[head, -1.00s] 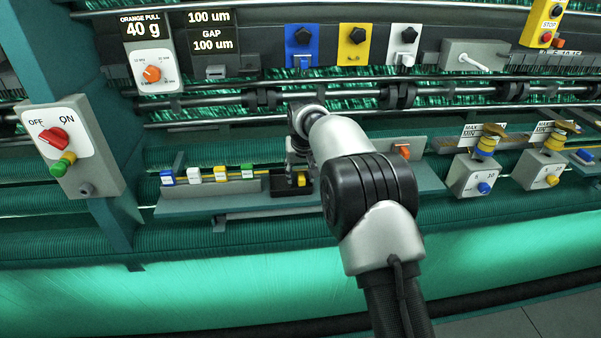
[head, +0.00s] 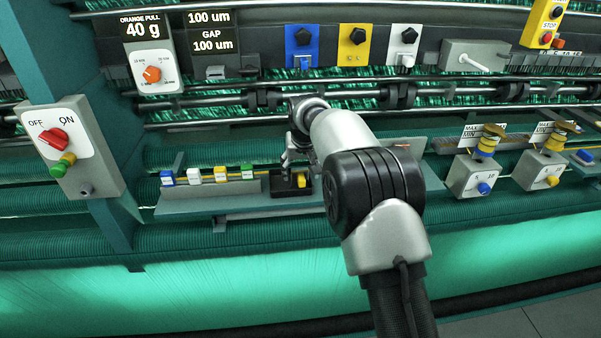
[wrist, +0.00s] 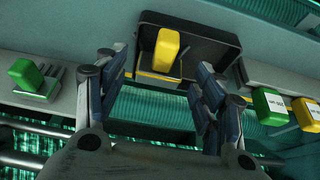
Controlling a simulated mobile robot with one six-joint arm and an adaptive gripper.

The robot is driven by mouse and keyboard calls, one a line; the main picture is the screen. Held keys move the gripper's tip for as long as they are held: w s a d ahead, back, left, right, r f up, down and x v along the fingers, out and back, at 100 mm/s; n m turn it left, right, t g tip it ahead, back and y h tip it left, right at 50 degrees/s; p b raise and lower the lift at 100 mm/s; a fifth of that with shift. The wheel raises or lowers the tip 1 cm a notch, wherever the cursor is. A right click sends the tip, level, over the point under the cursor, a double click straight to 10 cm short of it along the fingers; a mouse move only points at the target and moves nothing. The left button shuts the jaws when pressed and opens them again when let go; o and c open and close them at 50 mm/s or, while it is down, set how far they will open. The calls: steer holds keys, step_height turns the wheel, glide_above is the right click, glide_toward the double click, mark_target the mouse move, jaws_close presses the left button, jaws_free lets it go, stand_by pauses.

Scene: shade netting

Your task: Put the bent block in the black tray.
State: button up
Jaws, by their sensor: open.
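The bent block is yellow and lies inside the black tray (head: 280,187), at the tray's right side in the head view (head: 302,180). In the wrist view the yellow block (wrist: 166,48) shows a raised part and a lower part near the wall of the tray (wrist: 215,45). My gripper (wrist: 160,80) is open, its fingers to either side of the block in that picture, with nothing held. In the head view my gripper (head: 293,160) hangs just above and behind the tray. Whether a finger touches the block cannot be told.
A row of labelled blue, white, yellow and green blocks (head: 221,173) stands left of the tray. In the wrist view a green block (wrist: 26,75) sits in a grey holder. A switch box (head: 70,150) is at far left. My arm hides part of the shelf on the right.

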steer(key=s+d+r+p, duration=0.1)
steer(key=s+d+r, duration=0.2)
steer(key=s+r, duration=0.4)
steer(key=s+d+r, duration=0.4)
steer(key=s+r, duration=0.1)
steer(key=r, duration=0.4)
steer(key=s+d+r+m, duration=0.1)
steer(key=s+d+r, duration=0.15)
steer(key=s, duration=0.45)
steer(key=s+d+r, duration=0.2)
steer(key=s+d, duration=0.2)
steer(key=s, duration=0.2)
steer(key=s+d+f, duration=0.1)
steer(key=s+f, duration=0.1)
steer(key=s, duration=0.5)
steer(key=s+d+f, duration=0.2)
steer(key=s+f, duration=0.1)
steer(key=s, duration=0.5)
steer(key=s+d+f+m, duration=0.1)
steer(key=s+d+f, duration=0.1)
steer(key=s, duration=0.6)
steer(key=shift+s+d+f+h, duration=0.2)
steer(key=shift+f+h, duration=0.2)
steer(key=shift+f, duration=0.3)
step_height(320, 180, down, 7)
steer(key=b, duration=0.7)
steer(key=shift+f, duration=0.15)
